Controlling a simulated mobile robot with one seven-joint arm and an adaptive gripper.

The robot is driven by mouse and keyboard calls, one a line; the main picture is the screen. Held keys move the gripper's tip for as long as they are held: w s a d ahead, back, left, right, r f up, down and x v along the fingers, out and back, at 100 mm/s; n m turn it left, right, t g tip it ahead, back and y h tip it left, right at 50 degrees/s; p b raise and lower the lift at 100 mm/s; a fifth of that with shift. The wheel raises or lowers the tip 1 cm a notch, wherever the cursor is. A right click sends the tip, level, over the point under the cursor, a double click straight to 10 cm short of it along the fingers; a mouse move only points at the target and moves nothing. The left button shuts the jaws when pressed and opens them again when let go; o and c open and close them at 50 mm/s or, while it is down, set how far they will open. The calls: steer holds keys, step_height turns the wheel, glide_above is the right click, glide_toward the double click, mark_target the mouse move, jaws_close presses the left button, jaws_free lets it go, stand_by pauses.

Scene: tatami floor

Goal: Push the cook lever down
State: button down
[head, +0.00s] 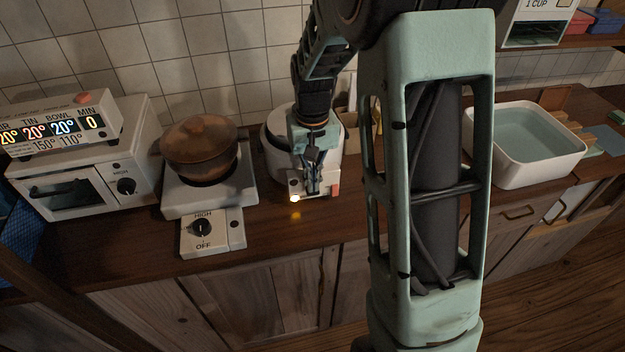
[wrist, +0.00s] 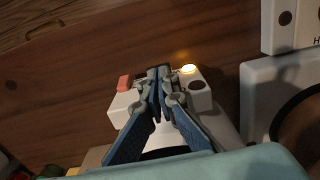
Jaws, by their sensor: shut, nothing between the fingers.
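A round white cooker (head: 275,150) stands on the counter, with a white front block (head: 323,197) that also shows in the wrist view (wrist: 120,103). A small lamp glows yellow at the block's left corner (head: 295,198); the wrist view shows it too (wrist: 187,69). A red piece (head: 336,187) is at the other end of the block, also in the wrist view (wrist: 124,82). My gripper (head: 313,190) is shut and empty, pointing down at the middle of the block, between lamp and red piece (wrist: 158,72). It hides that middle part, and I cannot make out the cook lever or any contact.
Left of the cooker, a brown pot (head: 200,145) sits on a white hot plate (head: 180,196) with a knob. A white oven with a display (head: 85,180) is at the far left. A white water basin (head: 505,170) is at the right. The counter front is clear.

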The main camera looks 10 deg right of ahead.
step_height(320, 180, down, 2)
steer(key=shift+f+b, duration=0.15)
steer(key=shift+b, duration=0.6)
steer(key=shift+r, duration=0.2)
steer(key=shift+r+p, duration=0.3)
steer(key=shift+p, duration=0.2)
step_height(320, 180, up, 13)
steer(key=p, duration=0.2)
steer(key=shift+r, duration=0.15)
